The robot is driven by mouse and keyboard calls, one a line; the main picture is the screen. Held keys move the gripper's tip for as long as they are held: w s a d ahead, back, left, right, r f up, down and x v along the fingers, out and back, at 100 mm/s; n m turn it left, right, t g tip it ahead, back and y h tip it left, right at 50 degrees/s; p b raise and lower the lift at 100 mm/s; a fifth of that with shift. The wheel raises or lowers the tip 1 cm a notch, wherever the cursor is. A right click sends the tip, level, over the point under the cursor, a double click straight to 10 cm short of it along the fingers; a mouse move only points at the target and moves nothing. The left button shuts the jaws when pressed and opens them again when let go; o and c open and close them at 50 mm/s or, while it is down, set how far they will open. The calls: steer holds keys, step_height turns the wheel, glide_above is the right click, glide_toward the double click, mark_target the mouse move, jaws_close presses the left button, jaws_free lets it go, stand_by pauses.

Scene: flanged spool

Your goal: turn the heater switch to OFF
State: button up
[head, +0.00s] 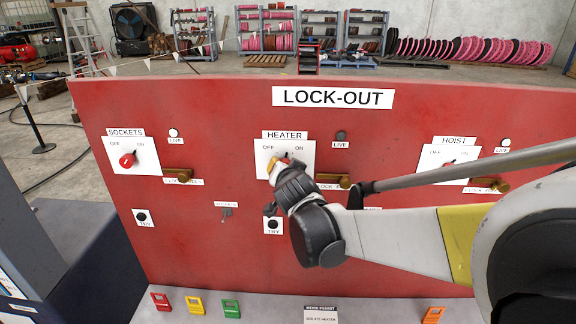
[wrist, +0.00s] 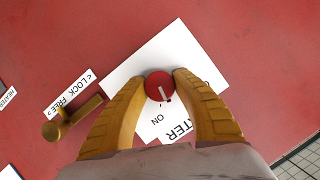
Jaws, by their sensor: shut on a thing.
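The heater switch is a red round knob (wrist: 157,82) on a white plate (head: 305,158) under the HEATER label (head: 285,135). My gripper (head: 277,166) is at this knob; in the wrist view its yellow fingers (wrist: 162,80) are closed on the knob's two sides. The knob's white mark points down and a little right in the wrist view, between the ON word (wrist: 157,118) and the OFF side, nearer ON. The right finger covers OFF there. In the head view the gripper hides most of the knob. The heater LIVE lamp (head: 341,135) looks dark.
On the red panel (head: 230,110), a sockets switch (head: 127,160) is at left and a hoist switch at right, partly behind my arm. A brass lock lever (wrist: 55,129) sticks out beside the heater plate. Several coloured tags, including a green one (head: 231,309), lie on the ledge below.

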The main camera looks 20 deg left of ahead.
steer(key=n+h, duration=0.2)
steer(key=n, duration=0.1)
steer(key=shift+n+h, duration=0.3)
steer(key=shift+n, duration=0.1)
steer(key=n+t+h+b, duration=0.1)
steer(key=n+h, duration=0.1)
steer(key=n, duration=0.1)
stand_by(0.5)
steer(key=o, duration=1.2)
steer(key=shift+s, duration=0.1)
steer(key=v, duration=0.7)
steer(key=shift+s, duration=0.15)
